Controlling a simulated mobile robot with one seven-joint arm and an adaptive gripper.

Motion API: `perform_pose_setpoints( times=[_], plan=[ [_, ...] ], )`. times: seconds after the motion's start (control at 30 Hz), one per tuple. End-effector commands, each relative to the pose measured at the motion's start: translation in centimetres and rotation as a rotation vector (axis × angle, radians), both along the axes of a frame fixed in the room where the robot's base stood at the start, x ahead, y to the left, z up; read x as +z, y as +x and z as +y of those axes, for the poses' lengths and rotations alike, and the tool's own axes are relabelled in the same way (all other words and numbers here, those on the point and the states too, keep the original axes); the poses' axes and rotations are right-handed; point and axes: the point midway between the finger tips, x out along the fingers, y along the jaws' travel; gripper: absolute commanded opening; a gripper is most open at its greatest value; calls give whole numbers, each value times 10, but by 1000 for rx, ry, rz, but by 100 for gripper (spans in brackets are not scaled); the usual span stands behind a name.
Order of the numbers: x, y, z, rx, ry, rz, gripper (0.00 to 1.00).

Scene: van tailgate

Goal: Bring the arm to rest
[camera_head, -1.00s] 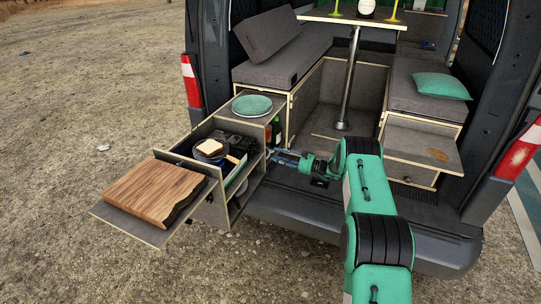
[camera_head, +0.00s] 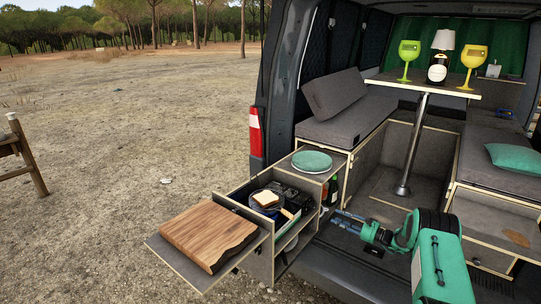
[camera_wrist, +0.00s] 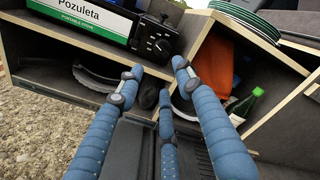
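My arm is green and black and shows at the lower right of the head view. My gripper (camera_head: 347,215) points left, close to the open side of the kitchen unit (camera_head: 267,262) at the van's rear. In the wrist view its blue fingers (camera_wrist: 158,82) stand apart with nothing between them, in front of the unit's lower shelves. A dark pan-like thing (camera_wrist: 80,78) and a green bottle (camera_wrist: 246,105) are in those shelves. Whether a finger touches anything there, I cannot tell.
A wooden cutting board (camera_head: 207,234) lies on the pulled-out flap at left. A pan with bread (camera_head: 266,199) sits in the open drawer, and green plates (camera_head: 311,161) on the unit's top. A table (camera_head: 440,86) with goblets stands inside. Open ground lies left.

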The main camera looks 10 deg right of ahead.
Motion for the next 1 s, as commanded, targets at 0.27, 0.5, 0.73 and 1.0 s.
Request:
perform_pose_setpoints(
  times=[0.27,0.5,0.73,1.0],
  plan=[
    [42,3,23,43,-48,3,36],
    [114,-1,68,122,-141,11,36],
    [185,-18,116,196,-247,18,36],
    [262,-51,170,267,-379,19,36]
  ],
)
